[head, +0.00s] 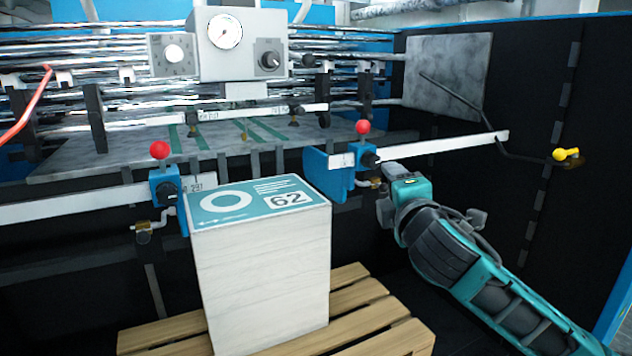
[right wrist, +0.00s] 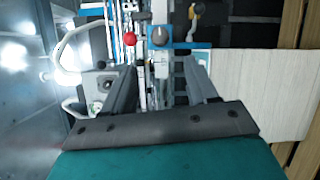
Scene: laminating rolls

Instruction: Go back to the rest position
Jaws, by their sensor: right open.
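My right gripper (head: 384,190) comes in from the lower right in the head view. It is close to the right blue clamp block (head: 342,178), which has a red ball knob (head: 362,127). In the right wrist view my right gripper (right wrist: 160,80) is open, its two dark fingers apart. A red ball (right wrist: 130,39) and a black knob (right wrist: 160,36) show beyond the fingertips. I see nothing held, and cannot tell whether the fingers touch the block. My left gripper is not in view.
A tall white stack (head: 262,270) with a teal top sheet marked 62 stands on a wooden pallet (head: 385,325). A left clamp block (head: 165,188) with a red ball stands beside it. The machine (head: 238,45) with rollers is behind; a dark panel (head: 530,110) is at right.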

